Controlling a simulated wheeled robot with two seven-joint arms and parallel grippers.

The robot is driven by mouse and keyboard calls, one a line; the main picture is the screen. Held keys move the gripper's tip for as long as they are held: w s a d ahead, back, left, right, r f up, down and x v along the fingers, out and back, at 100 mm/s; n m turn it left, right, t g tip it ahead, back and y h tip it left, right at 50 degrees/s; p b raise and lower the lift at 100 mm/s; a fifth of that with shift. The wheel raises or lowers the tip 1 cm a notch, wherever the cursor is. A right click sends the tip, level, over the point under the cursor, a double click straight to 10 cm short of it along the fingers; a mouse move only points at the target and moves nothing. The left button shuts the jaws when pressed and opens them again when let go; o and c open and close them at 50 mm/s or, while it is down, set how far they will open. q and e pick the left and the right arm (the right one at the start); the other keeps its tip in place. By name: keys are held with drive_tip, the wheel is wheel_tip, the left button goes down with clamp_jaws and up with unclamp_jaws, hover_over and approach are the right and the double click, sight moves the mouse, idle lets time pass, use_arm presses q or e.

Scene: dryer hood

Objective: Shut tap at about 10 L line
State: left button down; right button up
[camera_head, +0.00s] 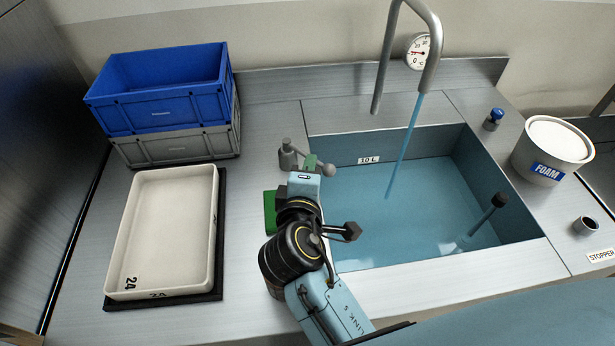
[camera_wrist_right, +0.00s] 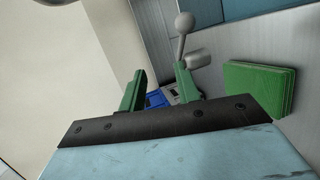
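The tap lever (camera_head: 310,163) reaches right from its grey valve body (camera_head: 288,155) on the sink's left rim and ends in a round knob. The knob (camera_wrist_right: 185,22) also shows in the right wrist view. Water (camera_head: 407,140) runs from the curved spout (camera_head: 382,60) into the basin. The water surface (camera_head: 430,200) lies close below the 10 L label (camera_head: 369,160) on the back wall. My right gripper (camera_head: 307,164) is beside the lever, partly hiding it. In the wrist view its green fingers (camera_wrist_right: 158,88) are apart with nothing gripped. My left gripper is out of view.
A green block (camera_head: 270,212) lies left of my right wrist. A white tray (camera_head: 212,235) and stacked blue and grey crates (camera_head: 160,112) stand left. A FOAM tub (camera_head: 553,135) stands right. A dark-topped stick (camera_head: 499,200) leans in the basin.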

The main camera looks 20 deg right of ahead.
drive_tip(key=shift+v, duration=0.95)
drive_tip(key=shift+p, duration=0.3)
